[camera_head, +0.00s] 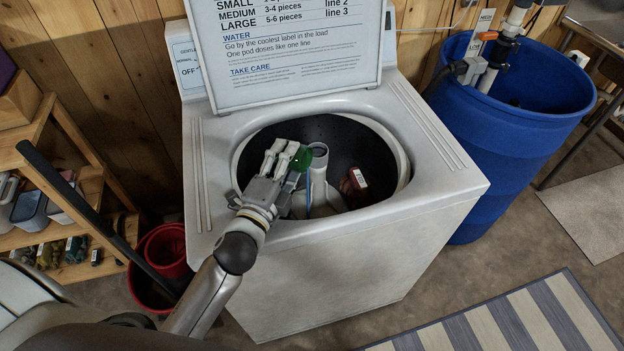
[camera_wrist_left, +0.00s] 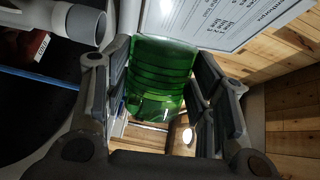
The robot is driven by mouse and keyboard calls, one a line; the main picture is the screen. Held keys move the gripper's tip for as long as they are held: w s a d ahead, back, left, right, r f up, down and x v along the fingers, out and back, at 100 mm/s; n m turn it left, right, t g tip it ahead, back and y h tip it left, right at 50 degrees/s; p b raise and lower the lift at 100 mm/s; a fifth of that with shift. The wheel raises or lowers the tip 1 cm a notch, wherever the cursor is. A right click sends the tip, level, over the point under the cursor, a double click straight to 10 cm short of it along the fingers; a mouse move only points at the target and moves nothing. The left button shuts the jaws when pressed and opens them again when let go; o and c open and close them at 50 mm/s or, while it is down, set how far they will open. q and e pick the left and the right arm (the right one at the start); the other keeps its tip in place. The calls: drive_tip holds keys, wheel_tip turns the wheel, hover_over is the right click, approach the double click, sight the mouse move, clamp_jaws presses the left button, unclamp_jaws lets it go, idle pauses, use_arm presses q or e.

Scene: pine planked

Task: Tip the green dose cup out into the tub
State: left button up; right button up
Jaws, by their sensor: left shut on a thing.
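The green dose cup (camera_head: 303,159) is held over the open tub (camera_head: 352,143) of the white washer, close to the grey centre post (camera_head: 318,170). My left gripper (camera_head: 285,158) is shut on the cup. In the left wrist view the cup (camera_wrist_left: 160,82) sits between both fingers (camera_wrist_left: 158,95) and is see-through green with ring-like bands. My right gripper is not in view.
A red item with a white label (camera_head: 355,181) lies in the tub right of the post. The raised lid (camera_head: 295,50) with printed text stands behind the opening. A blue barrel (camera_head: 500,120) is at the right, a red bucket (camera_head: 167,250) and wooden shelf at the left.

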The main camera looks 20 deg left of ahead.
use_arm(q)
drive_tip(key=shift+d+r+m, duration=0.15)
drive_tip(key=shift+r+m, duration=0.05)
drive_tip(key=shift+m, duration=0.3)
